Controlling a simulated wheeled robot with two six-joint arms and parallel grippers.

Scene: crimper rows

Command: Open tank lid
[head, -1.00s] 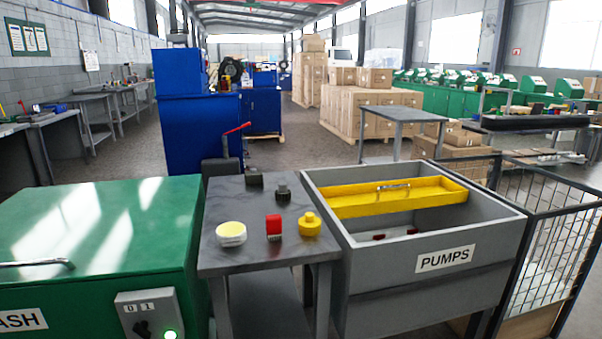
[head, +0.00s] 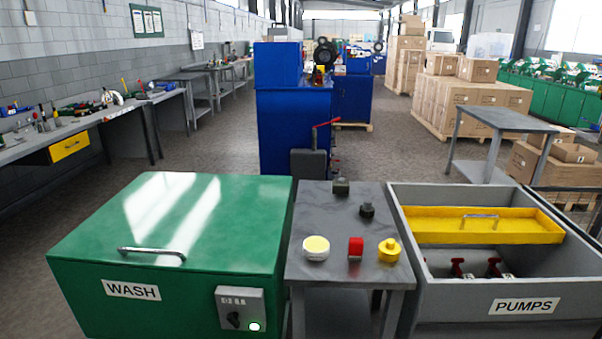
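The green wash tank (head: 165,300) stands at the lower left in the head view. Its green lid (head: 190,215) is shut and lies flat on top. A metal bar handle (head: 152,252) runs along the lid's front edge. A white WASH label (head: 131,290) is on the front face. A grey control box (head: 240,311) with a dark knob and a lit lamp sits at the front right of the tank. Neither of my grippers shows in the view.
A small grey table (head: 350,270) right of the tank holds several small parts, among them a red block (head: 356,248). The grey PUMPS bin (head: 590,280) with a yellow tray (head: 480,224) stands beyond it. A blue machine (head: 293,130) is behind. Open floor lies behind the tank.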

